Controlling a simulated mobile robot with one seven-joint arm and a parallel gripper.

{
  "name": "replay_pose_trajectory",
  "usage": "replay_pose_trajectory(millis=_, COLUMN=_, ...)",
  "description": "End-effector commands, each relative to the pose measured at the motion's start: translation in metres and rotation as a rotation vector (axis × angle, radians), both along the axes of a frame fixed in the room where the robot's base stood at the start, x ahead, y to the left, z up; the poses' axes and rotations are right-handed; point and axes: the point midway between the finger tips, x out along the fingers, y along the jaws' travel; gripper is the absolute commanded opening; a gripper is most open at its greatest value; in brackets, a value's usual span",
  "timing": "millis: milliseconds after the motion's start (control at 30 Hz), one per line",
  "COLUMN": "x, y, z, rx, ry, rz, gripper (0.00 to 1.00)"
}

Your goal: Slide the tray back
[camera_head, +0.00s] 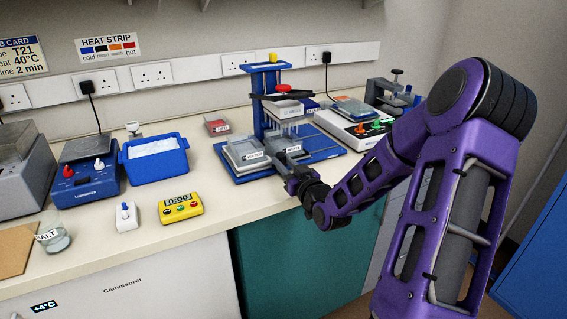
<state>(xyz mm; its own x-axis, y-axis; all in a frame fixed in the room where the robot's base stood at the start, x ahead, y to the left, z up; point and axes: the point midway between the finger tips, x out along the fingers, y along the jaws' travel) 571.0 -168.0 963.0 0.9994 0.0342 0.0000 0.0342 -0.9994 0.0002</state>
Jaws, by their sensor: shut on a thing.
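The tray (250,164) is light grey and sits low on the blue base of a press-like pipette stand (271,68). Labelled blocks stand at the tray, under a row of clear tips. My gripper (293,177) is at the front edge of the stand, by the tray's front right side. It is dark and shut at the tray's front. The fingertips and the exact part they hold are too small and partly hidden to make out.
A blue ice box (154,160), a yellow timer (181,207) and a small white switch box (126,216) stand to the left. A white device with coloured knobs (357,125) stands close on the right.

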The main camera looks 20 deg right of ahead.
Motion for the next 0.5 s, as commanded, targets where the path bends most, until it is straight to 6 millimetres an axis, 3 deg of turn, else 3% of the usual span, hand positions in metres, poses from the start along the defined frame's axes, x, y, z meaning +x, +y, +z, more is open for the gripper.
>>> replay_pose_trajectory(millis=267, x=0.001, y=-0.009, z=0.000, rx=-0.001, ry=-0.001, rz=-0.003, gripper=0.00)
replay_pose_trajectory(millis=500, x=0.003, y=-0.072, z=0.001, rx=-0.003, ry=-0.004, rz=-0.007, gripper=0.00)
